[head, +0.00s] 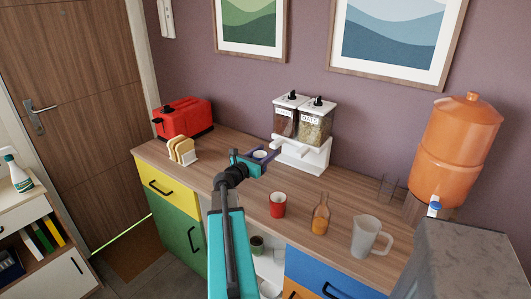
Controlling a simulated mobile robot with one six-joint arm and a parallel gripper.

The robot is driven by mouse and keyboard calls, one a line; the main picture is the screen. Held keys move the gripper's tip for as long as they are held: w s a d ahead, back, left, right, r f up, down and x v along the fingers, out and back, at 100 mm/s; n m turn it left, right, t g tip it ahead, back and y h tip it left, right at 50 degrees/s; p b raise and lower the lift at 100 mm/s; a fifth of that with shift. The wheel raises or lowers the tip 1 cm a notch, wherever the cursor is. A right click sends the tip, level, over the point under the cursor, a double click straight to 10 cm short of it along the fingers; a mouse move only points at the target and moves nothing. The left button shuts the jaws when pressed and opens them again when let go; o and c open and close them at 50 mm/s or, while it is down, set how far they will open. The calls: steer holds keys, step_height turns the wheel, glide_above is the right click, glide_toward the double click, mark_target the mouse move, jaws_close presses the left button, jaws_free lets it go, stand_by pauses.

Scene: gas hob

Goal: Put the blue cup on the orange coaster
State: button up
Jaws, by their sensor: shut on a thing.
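My gripper (258,160) is over the wooden counter in the head view, in front of the cereal dispenser. It is shut on the blue cup (260,154), of which only a small round rim with a pale inside shows. The gripper and arm hide most of the cup. I cannot tell whether the cup touches the counter. I do not see the orange coaster; my arm may hide it.
A red cup (278,205), an amber bottle (320,218) and a clear jug (367,236) stand at front right. The cereal dispenser (303,135), toast rack (183,152) and red toaster (184,118) stand behind or left. An orange water dispenser (455,145) is at right.

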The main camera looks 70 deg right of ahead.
mark_target(265, 154)
steer(key=shift+w+d+f+p, duration=0.15)
steer(key=shift+w+d, duration=0.2)
steer(key=shift+d, duration=0.45)
steer(key=shift+w+d+p, duration=0.2)
steer(key=shift+w+d, duration=0.2)
steer(key=shift+d, duration=0.45)
steer(key=shift+w+d+f+p, duration=0.15)
steer(key=shift+w+d, duration=0.2)
steer(key=shift+d, duration=0.45)
steer(key=shift+f+p, duration=0.5)
steer(key=shift+f, duration=1.15)
steer(key=shift+f, duration=0.2)
steer(key=o, duration=1.1)
steer(key=shift+o, duration=0.2)
steer(key=shift+r, duration=0.2)
steer(key=shift+b+v, duration=1.3)
steer(key=shift+v, duration=4.8)
